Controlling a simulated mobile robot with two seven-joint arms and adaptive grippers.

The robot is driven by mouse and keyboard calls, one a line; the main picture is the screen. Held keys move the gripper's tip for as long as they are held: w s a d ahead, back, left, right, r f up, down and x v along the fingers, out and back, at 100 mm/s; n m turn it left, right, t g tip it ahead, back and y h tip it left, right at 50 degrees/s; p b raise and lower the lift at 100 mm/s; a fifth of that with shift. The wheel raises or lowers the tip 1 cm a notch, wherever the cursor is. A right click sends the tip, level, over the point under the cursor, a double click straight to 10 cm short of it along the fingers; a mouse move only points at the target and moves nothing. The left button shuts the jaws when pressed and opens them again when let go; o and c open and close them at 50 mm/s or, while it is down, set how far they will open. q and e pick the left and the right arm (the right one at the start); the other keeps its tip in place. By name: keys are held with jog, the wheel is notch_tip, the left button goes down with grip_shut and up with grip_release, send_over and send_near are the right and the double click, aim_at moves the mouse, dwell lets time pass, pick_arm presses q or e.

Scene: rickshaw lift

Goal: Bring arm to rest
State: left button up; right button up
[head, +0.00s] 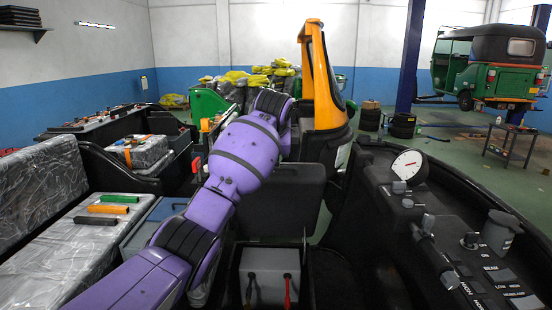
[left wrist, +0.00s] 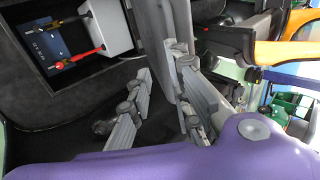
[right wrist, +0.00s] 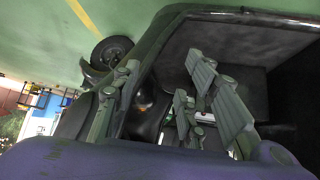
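My purple left arm reaches up from the lower left in the head view, across the seats. Its gripper is mostly hidden behind the arm there. In the left wrist view my left gripper (left wrist: 160,62) has its grey fingers spread, with nothing between them that I can see held. In the right wrist view my right gripper (right wrist: 160,68) is also spread and empty, close to a dark panel. My right arm does not show clearly in the head view.
A grey box (head: 268,278) with red and black handles sits in a dark bay. The black dashboard (head: 435,240) fills the right. An orange-topped pillar (head: 322,80) stands ahead. Wrapped seats (head: 70,245) lie left. A green rickshaw (head: 490,65) is raised at the back right.

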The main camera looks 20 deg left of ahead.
pick_arm(q)
jog(key=w+d+r+n+t+h, duration=0.1)
jog(key=w+d+r+n+t, duration=0.25)
jog(key=d+t, duration=0.2)
jog(key=s+d+f+n+h+p, duration=0.1)
jog(key=s+d+f+n, duration=0.1)
jog(key=s+f, duration=0.5)
jog(key=s+d+f+n+h, duration=0.1)
jog(key=s+f, duration=0.3)
jog(key=f, duration=0.6)
jog(key=s+d+f+n+h+p, duration=0.1)
jog(key=s+d+f+n, duration=0.1)
jog(key=s+f, duration=0.5)
jog(key=s+a+f+n+g, duration=0.1)
jog(key=s+f+n, duration=0.1)
jog(key=s+f, duration=0.7)
jog(key=s+a+f+n+g+y+p, duration=0.1)
jog(key=s+f, duration=0.8)
jog(key=s, duration=1.3)
jog(key=s+a+f+n+g, duration=0.2)
jog(key=s+f, duration=0.7)
jog(key=s, duration=0.7)
jog(key=shift+a+f+n+g, duration=0.2)
jog(key=shift+a+n+g, duration=0.15)
jog(key=shift+a+n, duration=0.1)
pick_arm(e)
jog(key=r, duration=0.2)
jog(key=w+a+r, duration=0.1)
